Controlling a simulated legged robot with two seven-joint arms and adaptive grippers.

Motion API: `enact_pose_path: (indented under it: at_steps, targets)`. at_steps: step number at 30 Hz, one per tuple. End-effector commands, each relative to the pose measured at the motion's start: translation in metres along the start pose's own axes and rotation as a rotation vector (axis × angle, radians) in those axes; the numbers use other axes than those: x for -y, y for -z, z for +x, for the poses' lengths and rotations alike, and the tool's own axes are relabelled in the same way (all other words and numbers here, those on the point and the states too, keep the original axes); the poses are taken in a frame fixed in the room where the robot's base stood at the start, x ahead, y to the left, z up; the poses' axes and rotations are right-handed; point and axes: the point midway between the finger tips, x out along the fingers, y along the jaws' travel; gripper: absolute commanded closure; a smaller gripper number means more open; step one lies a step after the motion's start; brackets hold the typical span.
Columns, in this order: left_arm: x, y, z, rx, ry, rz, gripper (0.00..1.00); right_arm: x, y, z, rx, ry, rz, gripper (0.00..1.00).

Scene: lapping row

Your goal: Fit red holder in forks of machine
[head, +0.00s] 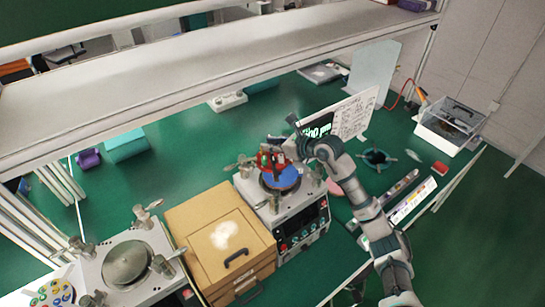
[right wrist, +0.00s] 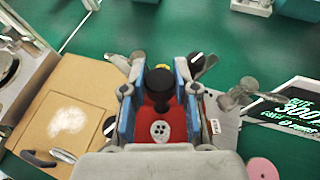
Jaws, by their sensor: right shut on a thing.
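The red holder (head: 266,158) is between the fingers of my right gripper (head: 273,157), above the blue disc (head: 284,179) of the right-hand machine (head: 302,216). In the right wrist view the red holder (right wrist: 160,128), with a black knob on top, sits between the blue-sided fingers of my right gripper (right wrist: 159,95), which is shut on it. Metal forks show on both sides, one at the left (head: 243,164) and another at the right in the wrist view (right wrist: 238,94). Whether the holder touches the disc or forks is hidden. My left gripper is not in view.
A brown box (head: 205,215) stands left of the machine. A second machine with a grey plate (head: 127,263) is at lower left. A white sign (head: 354,114) stands behind my right arm. A long shelf (head: 200,80) crosses the back. Green bench is clear behind the box.

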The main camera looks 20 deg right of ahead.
Motion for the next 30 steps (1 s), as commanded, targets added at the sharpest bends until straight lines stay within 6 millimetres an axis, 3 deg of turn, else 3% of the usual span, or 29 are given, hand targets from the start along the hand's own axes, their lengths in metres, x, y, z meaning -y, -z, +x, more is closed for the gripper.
enact_pose_path:
  at_steps: [3,8,16,30]
  targets:
    - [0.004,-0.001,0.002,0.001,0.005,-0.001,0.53,0.000,-0.019,-0.008,0.006,0.003,-0.001,1.00]
    - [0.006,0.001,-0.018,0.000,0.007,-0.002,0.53,0.002,-0.027,-0.014,0.025,0.061,0.025,1.00]
    - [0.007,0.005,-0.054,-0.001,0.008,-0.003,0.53,0.016,-0.010,-0.029,0.083,0.233,0.079,1.00]
    - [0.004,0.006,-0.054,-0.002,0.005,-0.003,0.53,0.019,-0.003,-0.031,0.092,0.269,0.085,1.00]
